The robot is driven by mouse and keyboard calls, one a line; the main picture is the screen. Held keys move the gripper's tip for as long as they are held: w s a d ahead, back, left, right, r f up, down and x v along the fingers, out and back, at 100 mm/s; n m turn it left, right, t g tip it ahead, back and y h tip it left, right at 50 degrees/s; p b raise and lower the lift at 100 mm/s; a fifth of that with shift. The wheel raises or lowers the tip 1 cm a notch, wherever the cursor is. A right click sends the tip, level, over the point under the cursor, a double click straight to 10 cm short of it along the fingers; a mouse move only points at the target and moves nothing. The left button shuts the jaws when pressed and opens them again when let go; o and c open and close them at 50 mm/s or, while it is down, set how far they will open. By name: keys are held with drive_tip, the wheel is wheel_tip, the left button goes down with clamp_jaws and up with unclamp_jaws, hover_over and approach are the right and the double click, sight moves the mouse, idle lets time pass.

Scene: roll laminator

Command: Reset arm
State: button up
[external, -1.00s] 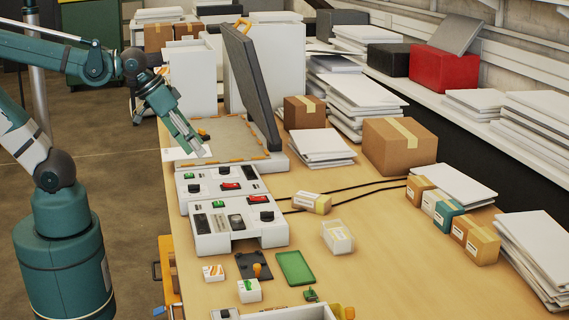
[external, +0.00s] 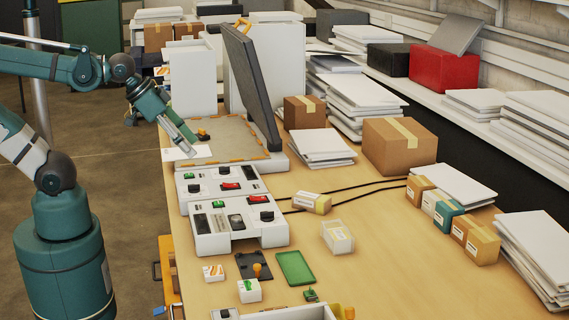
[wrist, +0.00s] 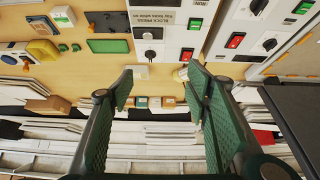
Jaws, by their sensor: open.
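My gripper (external: 191,146) is at the left end of the table, by the open roll laminator (external: 222,140), in the external view. A white sheet (external: 178,154) lies at the laminator's left edge, close to the fingertips; I cannot tell whether they touch it. In the wrist view my gripper (wrist: 162,90) has its two green fingers wide apart with nothing between them. The laminator's dark lid (external: 252,85) stands raised to the right of my gripper. Two white control boxes with red and green switches (external: 238,227) sit in front of the laminator.
A green tray (external: 295,267), a black plate (external: 253,265) and small white boxes (external: 249,290) lie at the table's front. Cardboard boxes (external: 400,145) and paper stacks (external: 365,100) stand along the right. Bare tabletop (external: 385,270) is free at the front right.

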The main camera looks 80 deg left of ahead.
wheel_tip(320, 180, down, 8)
drive_tip(key=b, duration=0.7)
drive_tip(key=shift+r, duration=0.2)
idle(0.6)
